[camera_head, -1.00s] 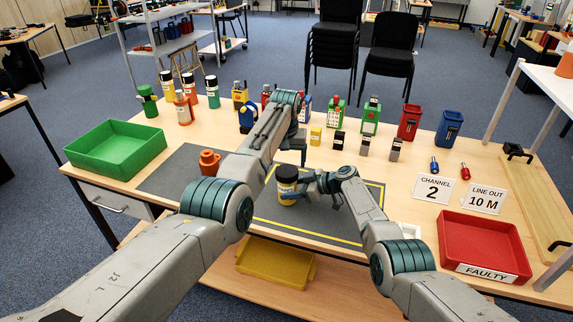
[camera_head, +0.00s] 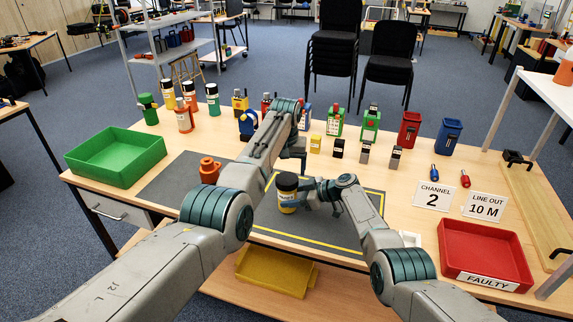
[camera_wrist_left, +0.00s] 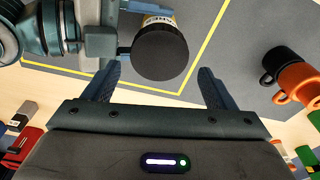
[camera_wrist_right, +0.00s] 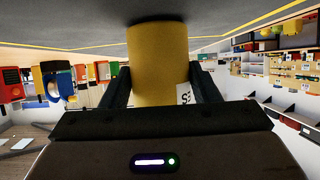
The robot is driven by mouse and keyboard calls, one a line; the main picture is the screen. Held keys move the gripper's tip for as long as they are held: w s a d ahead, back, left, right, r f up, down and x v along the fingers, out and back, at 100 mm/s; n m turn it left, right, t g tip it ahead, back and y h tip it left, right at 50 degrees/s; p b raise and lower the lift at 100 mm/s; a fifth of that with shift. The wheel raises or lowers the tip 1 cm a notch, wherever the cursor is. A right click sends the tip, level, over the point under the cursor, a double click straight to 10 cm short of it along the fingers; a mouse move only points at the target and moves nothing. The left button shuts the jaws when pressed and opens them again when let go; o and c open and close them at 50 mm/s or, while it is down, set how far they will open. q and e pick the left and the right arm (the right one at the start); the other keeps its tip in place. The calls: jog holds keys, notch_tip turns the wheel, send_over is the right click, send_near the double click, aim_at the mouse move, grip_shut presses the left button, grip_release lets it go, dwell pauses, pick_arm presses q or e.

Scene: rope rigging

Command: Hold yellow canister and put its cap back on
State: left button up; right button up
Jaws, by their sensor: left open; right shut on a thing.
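The yellow canister (camera_head: 288,198) stands upright over the grey mat, with a black round top that looks like its cap (camera_wrist_left: 161,52). My right gripper (camera_head: 312,189) is shut around the canister's yellow side from the right; the right wrist view shows its fingers (camera_wrist_right: 160,74) on both sides of the body. My left gripper (camera_head: 302,160) is open, behind and slightly right of the canister in the head view. In the left wrist view its spread fingers (camera_wrist_left: 160,78) have the black top between and beyond them, without visible contact. How firmly the top is seated cannot be told.
A yellow-lined grey mat (camera_head: 340,232) lies under the canister. An orange cup-like part (camera_head: 209,169) sits to its left. A green tray (camera_head: 115,157) is at far left, a red FAULTY tray (camera_head: 485,252) at right. Several bottles and blocks line the table's back.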

aim_at(287, 179)
pick_arm(q)
jog(key=shift+f, duration=1.4)
jog(key=shift+s+f, duration=0.15)
jog(key=shift+f, duration=0.5)
jog(key=shift+d+r, duration=0.1)
jog(key=shift+r, duration=0.1)
jog(key=c, duration=0.8)
jog(key=o, duration=0.8)
jog(key=shift+r, duration=2.5)
jog(key=shift+f, duration=0.1)
